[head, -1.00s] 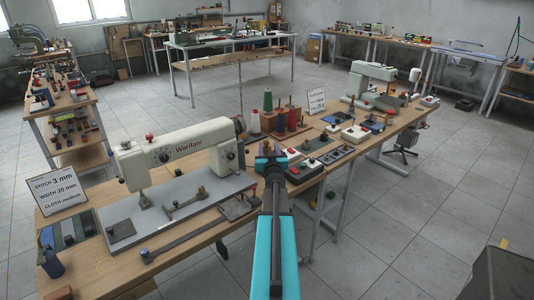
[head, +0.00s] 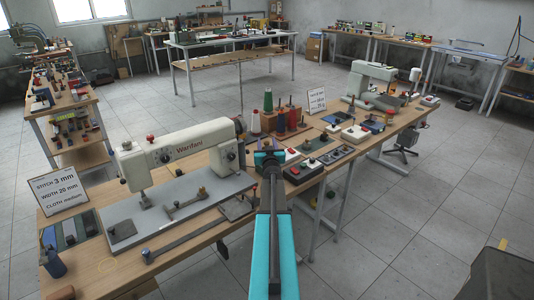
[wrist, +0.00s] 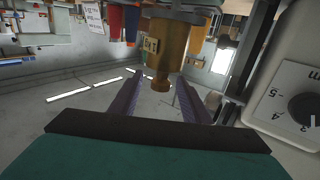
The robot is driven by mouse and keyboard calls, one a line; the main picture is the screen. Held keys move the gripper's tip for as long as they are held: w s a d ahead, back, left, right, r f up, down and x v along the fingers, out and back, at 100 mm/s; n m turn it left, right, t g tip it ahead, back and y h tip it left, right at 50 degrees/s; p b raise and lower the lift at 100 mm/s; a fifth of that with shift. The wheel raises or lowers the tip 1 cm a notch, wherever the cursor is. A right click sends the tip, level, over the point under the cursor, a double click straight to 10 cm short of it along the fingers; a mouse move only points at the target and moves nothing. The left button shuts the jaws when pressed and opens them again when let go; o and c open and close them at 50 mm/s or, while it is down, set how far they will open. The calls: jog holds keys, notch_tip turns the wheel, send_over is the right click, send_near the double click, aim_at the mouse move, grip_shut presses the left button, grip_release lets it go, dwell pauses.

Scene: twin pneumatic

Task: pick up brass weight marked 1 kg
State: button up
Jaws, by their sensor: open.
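A brass weight (wrist: 168,42) with a small plate that looks marked 1 kg shows upside down at the top centre of the wrist view. Its narrow round knob reaches down in the picture between my two purple-grey fingers. My gripper (wrist: 160,79) is open around the knob, with a gap visible on each side. In the head view my gripper (head: 268,156) is over the workbench, right of the sewing machine's head end. I cannot clearly pick out the weight there, as my gripper covers that spot.
A cream sewing machine (head: 185,150) stands on the wooden bench, left of my gripper. Thread spools (head: 280,122) stand just behind it. A pale housing with a dial (wrist: 290,95) is near in the wrist view.

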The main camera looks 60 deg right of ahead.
dwell(0.4)
grip_shut()
dwell(1.2)
